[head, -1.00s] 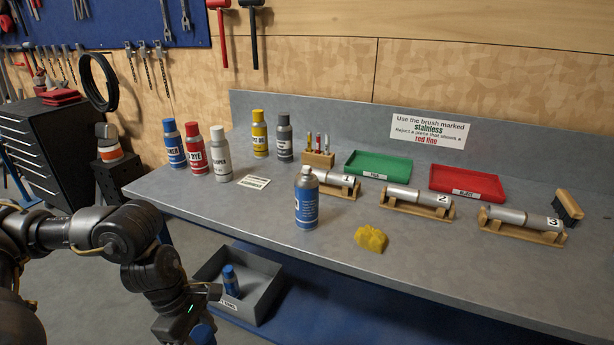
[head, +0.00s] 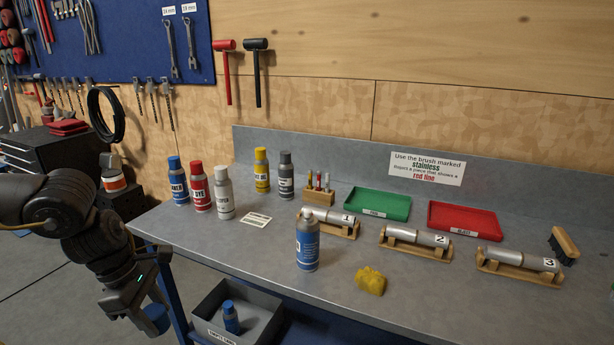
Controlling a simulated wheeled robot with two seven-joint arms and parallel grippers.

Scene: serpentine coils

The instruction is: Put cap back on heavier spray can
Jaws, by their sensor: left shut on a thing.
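A blue spray can (head: 307,245) stands upright on the bench, its grey top showing without a cap. My left gripper (head: 148,308) is at the lower left, off the front edge of the bench. It is shut on a small blue piece that looks like a cap (head: 157,319), partly hidden by the gripper. Another blue can (head: 231,317) with a blue top stands in a grey bin (head: 262,325) below the bench. My right gripper is not in view.
Several capped cans, including a red one (head: 200,190), stand at the bench's back left near a small card (head: 257,218). A yellow cloth (head: 371,281) lies right of the blue can. Tubes on wooden cradles (head: 415,249), a green tray (head: 376,216) and a red tray (head: 490,236) are further right.

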